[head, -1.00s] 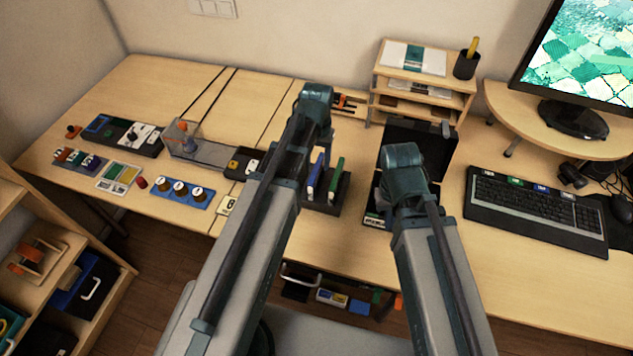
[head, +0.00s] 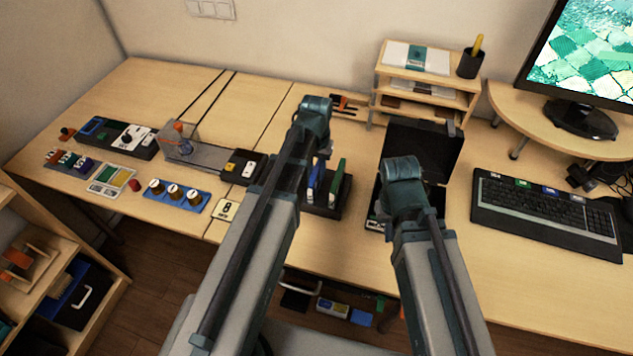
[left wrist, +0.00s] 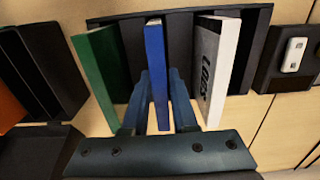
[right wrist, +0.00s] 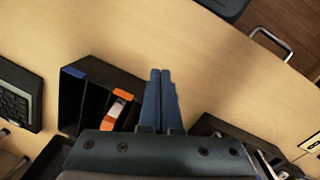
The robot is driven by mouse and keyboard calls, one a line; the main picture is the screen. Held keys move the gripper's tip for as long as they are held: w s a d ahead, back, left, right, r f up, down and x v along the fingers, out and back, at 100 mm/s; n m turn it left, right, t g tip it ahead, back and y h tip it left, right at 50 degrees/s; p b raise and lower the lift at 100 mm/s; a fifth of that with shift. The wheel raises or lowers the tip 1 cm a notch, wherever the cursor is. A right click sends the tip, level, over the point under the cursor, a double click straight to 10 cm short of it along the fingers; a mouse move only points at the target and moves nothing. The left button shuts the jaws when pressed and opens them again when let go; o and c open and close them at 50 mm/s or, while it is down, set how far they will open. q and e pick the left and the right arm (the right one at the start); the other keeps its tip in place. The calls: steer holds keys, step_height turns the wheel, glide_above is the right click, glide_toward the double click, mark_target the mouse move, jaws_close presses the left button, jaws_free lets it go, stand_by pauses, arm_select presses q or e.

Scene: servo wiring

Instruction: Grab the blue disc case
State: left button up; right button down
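The blue disc case (head: 314,182) stands upright in a black rack (head: 324,210), left of a green case (head: 338,176). In the left wrist view the blue case (left wrist: 156,60) stands between the green case (left wrist: 98,75) and a white-sided case with black lettering (left wrist: 215,70). My left gripper (left wrist: 160,82) has one finger on each side of the blue case. The fingers lie very near its sides; I cannot tell whether they press on it. The forearm hides this gripper in the head view. My right gripper (right wrist: 160,80) is shut and empty above the table.
An open black case (head: 425,150) stands right of the rack, near my right arm. A keyboard (head: 545,212) lies further right. A shelf organiser (head: 425,85) stands at the back. The right wrist view shows a black holder with orange pieces (right wrist: 105,98).

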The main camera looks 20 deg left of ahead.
arm_select(q)
jaws_close()
steer(key=shift+r, duration=0.1)
step_height(320, 180, up, 10)
steer(key=p, duration=1)
